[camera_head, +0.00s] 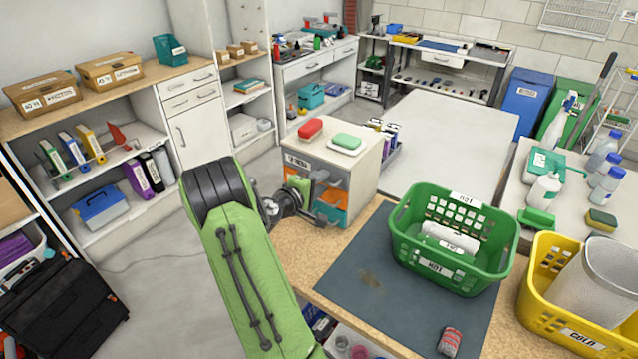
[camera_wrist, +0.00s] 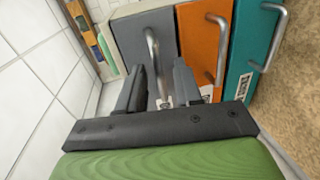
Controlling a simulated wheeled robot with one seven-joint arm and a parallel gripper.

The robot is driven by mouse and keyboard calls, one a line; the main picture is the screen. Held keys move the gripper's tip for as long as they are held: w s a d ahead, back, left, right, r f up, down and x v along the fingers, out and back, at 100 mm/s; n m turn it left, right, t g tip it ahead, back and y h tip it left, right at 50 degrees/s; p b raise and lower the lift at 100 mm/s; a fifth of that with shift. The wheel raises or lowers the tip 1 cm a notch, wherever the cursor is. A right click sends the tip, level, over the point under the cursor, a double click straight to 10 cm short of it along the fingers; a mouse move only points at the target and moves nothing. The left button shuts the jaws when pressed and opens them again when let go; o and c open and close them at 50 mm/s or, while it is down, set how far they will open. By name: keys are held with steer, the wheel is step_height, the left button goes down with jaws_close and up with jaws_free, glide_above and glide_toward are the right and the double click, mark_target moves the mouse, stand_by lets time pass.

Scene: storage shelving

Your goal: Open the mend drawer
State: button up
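A small drawer cabinet (camera_head: 345,155) stands left of the worktable in the head view. Its fronts face my arm. The wrist view shows a grey drawer (camera_wrist: 130,32), an orange drawer (camera_wrist: 203,42) and a teal drawer (camera_wrist: 243,50), each with a metal bar handle. The grey one is nearest the cabinet top. A label on its front in the head view is too small to read surely. My gripper (camera_wrist: 158,85) is open, its fingers on either side of the grey drawer's handle (camera_wrist: 152,50). I cannot tell whether they touch it. The drawers look closed.
The worktable mat (camera_head: 365,270) holds a green basket (camera_head: 450,280) and a can (camera_head: 449,342). A yellow basket (camera_head: 545,300) stands right. Shelving lines the left wall.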

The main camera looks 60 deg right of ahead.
steer(key=shift+c, duration=0.3)
jaws_close()
stand_by(1.1)
